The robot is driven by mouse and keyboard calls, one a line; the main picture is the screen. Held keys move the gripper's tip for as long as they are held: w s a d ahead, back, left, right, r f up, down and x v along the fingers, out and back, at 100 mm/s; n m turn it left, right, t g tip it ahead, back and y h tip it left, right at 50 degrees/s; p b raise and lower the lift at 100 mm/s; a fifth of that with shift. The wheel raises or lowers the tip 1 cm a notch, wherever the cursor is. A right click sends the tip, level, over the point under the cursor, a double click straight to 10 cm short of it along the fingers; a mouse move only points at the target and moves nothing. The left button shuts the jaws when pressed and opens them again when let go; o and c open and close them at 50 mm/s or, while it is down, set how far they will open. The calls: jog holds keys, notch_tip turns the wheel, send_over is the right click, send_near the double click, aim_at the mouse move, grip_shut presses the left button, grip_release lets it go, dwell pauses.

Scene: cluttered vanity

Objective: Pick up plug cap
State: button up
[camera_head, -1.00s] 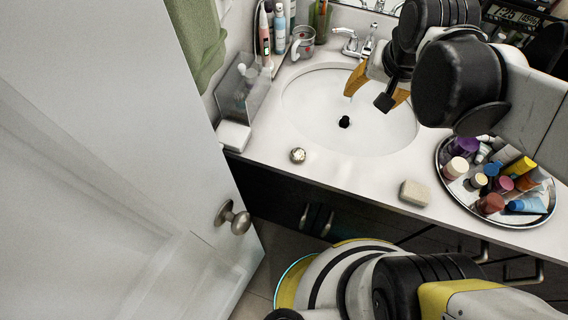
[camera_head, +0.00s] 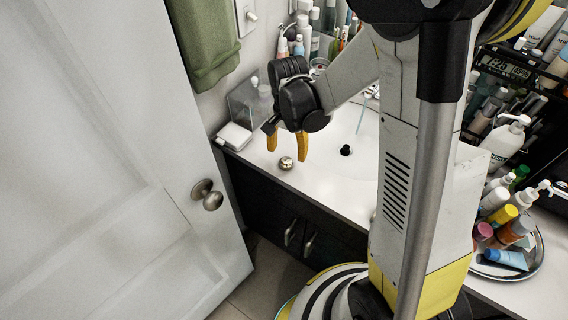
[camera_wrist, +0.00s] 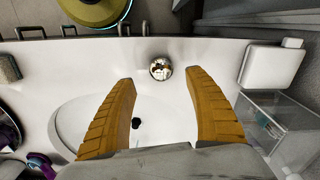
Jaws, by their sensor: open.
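A small round shiny metal cap (camera_head: 286,163), which looks like the plug cap, lies on the white counter near its front edge. It also shows in the wrist view (camera_wrist: 160,68), between and just beyond my fingertips. My gripper (camera_head: 287,153) points down with its two orange fingers spread, one on each side of the cap in the head view. In the wrist view my gripper (camera_wrist: 160,78) is open and empty. I cannot tell the exact height of the fingertips above the counter. A small black piece (camera_head: 346,151) sits at the bottom of the white sink.
A white box (camera_head: 235,136) and a clear container (camera_wrist: 270,125) stand at the counter's end. A tray (camera_head: 538,262) crowded with bottles and tubes is at right. A white door (camera_head: 110,160) stands left of the counter.

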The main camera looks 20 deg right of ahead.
aim_at(287, 160)
notch_tip(287, 160, down, 6)
jog(key=shift+w+r+b, duration=0.15)
jog(key=shift+r+b, duration=0.05)
jog(key=shift+b, duration=1.05)
jog(key=shift+r, duration=0.1)
jog(key=c, duration=1.1)
